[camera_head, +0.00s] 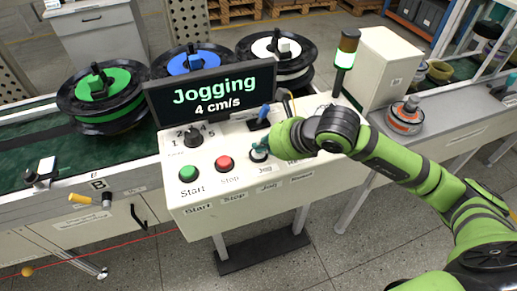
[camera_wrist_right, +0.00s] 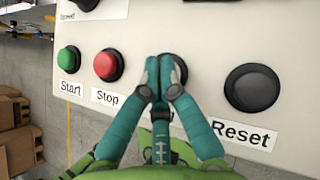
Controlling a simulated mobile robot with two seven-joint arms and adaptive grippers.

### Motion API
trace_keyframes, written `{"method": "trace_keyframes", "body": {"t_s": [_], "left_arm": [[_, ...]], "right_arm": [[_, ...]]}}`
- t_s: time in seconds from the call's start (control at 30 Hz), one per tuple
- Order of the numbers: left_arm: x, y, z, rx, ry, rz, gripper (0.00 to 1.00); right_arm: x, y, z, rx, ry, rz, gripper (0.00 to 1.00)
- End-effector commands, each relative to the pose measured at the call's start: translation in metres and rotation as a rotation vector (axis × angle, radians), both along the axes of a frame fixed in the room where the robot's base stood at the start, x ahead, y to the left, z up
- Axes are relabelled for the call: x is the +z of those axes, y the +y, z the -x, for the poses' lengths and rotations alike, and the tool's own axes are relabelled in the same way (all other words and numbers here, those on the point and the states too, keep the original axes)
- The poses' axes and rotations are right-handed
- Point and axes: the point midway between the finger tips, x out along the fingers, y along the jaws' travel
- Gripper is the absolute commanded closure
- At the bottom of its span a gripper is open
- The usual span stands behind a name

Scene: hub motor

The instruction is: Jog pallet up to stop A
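The control panel (camera_head: 235,180) carries a green Start button (camera_head: 188,174), a red Stop button (camera_head: 224,163) and a dark Jog button (camera_head: 259,153). My right gripper (camera_head: 259,146) has its teal fingertips on the Jog button, which they largely cover in the right wrist view (camera_wrist_right: 183,70). The fingers (camera_wrist_right: 160,66) are together with nothing held. The screen (camera_head: 210,95) reads "Jogging 4 cm/s". A "B" label (camera_head: 98,184) marks the conveyor front at the left; no "A" label shows. I cannot make out a pallet clearly. My left gripper is not in view.
Green (camera_head: 101,95), blue (camera_head: 190,62) and white (camera_head: 279,52) spools stand behind the panel. The Reset button (camera_wrist_right: 252,88) is right of my fingers. A signal tower (camera_head: 344,60) is lit near a white cabinet (camera_head: 382,65). An orange-grey round part (camera_head: 405,117) sits on the right conveyor.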

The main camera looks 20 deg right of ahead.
Motion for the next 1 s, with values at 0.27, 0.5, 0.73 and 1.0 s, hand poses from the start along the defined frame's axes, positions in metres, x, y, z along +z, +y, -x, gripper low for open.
{"method": "trace_keyframes", "body": {"t_s": [0.27,0.5,0.73,1.0], "left_arm": [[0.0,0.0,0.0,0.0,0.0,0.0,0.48],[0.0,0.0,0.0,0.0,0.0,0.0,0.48],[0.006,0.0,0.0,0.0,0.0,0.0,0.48],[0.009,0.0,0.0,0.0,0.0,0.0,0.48]], "right_arm": [[-0.002,0.0,0.001,0.0,0.004,0.001,1.0],[-0.001,0.0,0.001,0.0,0.004,0.001,1.0],[0.011,0.0,0.0,0.0,0.001,0.001,1.0],[0.019,0.0,0.0,0.0,0.002,0.0,1.0]]}}
